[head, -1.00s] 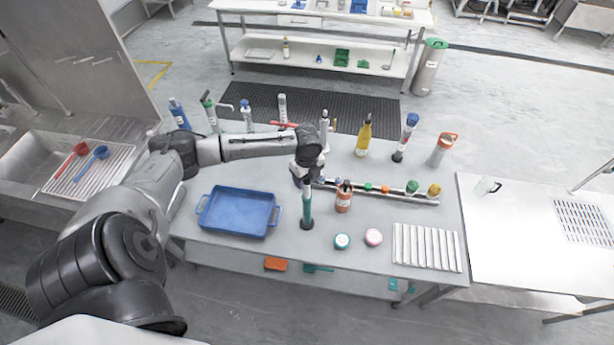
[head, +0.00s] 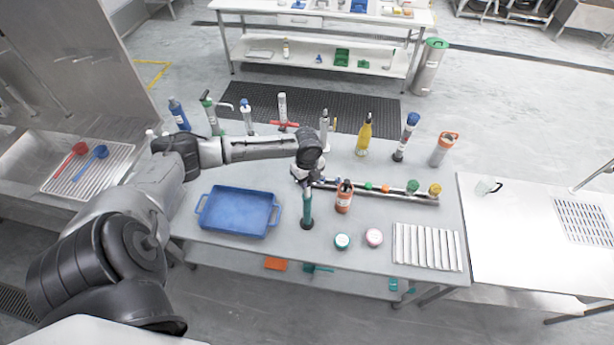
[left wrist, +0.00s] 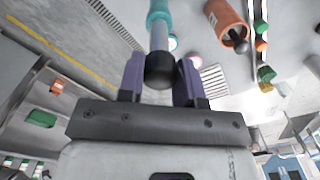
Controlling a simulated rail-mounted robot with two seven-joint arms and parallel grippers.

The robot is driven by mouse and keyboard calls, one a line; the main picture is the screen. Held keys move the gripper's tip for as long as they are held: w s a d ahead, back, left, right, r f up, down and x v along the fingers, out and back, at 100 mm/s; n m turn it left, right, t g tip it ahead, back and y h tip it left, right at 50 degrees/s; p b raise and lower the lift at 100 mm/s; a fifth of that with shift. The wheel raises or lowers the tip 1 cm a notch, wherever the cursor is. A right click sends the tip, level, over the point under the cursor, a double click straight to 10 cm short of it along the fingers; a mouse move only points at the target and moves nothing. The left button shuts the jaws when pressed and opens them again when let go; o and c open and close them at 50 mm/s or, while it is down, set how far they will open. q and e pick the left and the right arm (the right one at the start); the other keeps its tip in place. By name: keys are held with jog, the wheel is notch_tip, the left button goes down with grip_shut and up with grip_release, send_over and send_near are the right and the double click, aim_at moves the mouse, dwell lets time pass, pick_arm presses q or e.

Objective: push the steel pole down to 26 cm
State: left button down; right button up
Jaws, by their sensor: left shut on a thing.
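The teal cylinder (head: 307,210) stands upright on a dark round base on the grey table in the head view. In the left wrist view its teal body (left wrist: 158,12) is at the top. A steel pole (left wrist: 159,38) comes out of it and ends in a black knob (left wrist: 160,71). My left gripper (head: 306,182) is directly above the cylinder. Its purple fingers (left wrist: 161,80) are on both sides of the knob, shut on the pole's knob end. The gripper hides the pole in the head view. My right gripper does not show.
A blue tray (head: 238,211) is to the left. Two small jars (head: 342,241) and a ribbed white rack (head: 427,247) are to the right.

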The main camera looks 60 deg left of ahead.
aim_at(307, 196)
pick_arm(q)
notch_tip(307, 196, down, 6)
jog(key=shift+s+d+f+b, duration=0.1)
jog(key=shift+s+b, duration=0.05)
jog(key=shift+b, duration=0.7)
jog(key=shift+f, duration=0.25)
jog(key=c, duration=1.2)
grip_release()
jog(key=shift+c, duration=0.2)
jog(key=o, duration=0.3)
jog(key=shift+s+f, duration=0.1)
jog(key=shift+o, duration=0.7)
